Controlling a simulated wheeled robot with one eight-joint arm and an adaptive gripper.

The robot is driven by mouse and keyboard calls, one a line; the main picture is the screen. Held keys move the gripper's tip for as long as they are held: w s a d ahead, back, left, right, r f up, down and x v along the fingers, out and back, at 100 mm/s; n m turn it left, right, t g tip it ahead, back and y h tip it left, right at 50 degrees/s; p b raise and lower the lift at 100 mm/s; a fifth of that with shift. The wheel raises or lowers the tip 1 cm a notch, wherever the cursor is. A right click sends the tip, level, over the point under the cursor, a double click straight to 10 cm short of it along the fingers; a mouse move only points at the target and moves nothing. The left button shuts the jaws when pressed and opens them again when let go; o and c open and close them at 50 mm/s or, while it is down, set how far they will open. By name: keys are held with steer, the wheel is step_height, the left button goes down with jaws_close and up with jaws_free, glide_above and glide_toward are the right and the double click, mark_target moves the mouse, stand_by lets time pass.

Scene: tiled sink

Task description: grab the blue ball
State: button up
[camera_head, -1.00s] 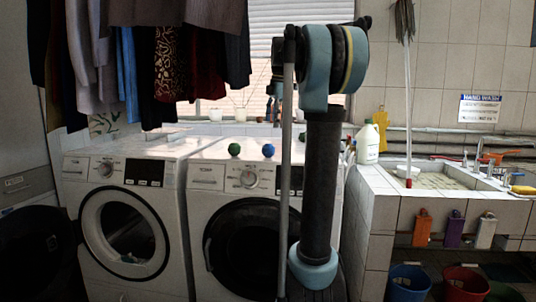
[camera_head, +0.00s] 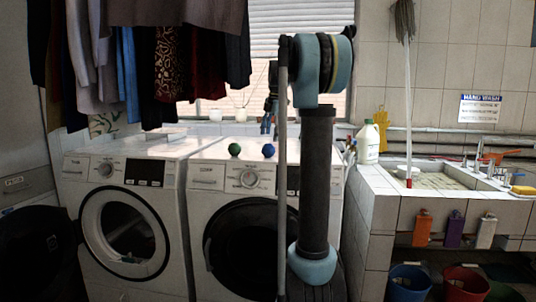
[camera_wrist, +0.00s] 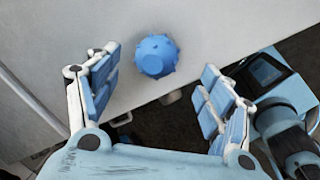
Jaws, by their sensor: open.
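The blue ball (camera_head: 268,150) is small and round, on top of the right washing machine near its front edge. In the wrist view the knobbly blue ball (camera_wrist: 156,57) lies against the white machine top, ahead of my gripper (camera_wrist: 159,62) and between the lines of its two fingers. The fingers are spread, with nothing between them touching the ball on either side. In the head view my gripper (camera_head: 268,128) points down just above and behind the blue ball, partly hidden by my arm. How far the fingertips are above the ball is hard to tell.
A green ball (camera_head: 234,149) sits left of the blue one on the same machine (camera_head: 205,180). Another washing machine (camera_head: 80,165) stands to the left. Clothes (camera_head: 150,60) hang above. A tiled sink (camera_head: 440,182) and white bottle (camera_head: 368,143) are on the right.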

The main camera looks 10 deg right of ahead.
mark_target(268, 157)
steer(key=shift+w+a+f, duration=0.2)
steer(key=shift+f, duration=1)
steer(key=shift+w+a+f, duration=0.2)
steer(key=shift+w+f, duration=0.05)
steer(key=shift+f, duration=0.9)
steer(key=shift+w+a+f, duration=0.2)
steer(key=shift+f, duration=1)
steer(key=c, duration=1.2)
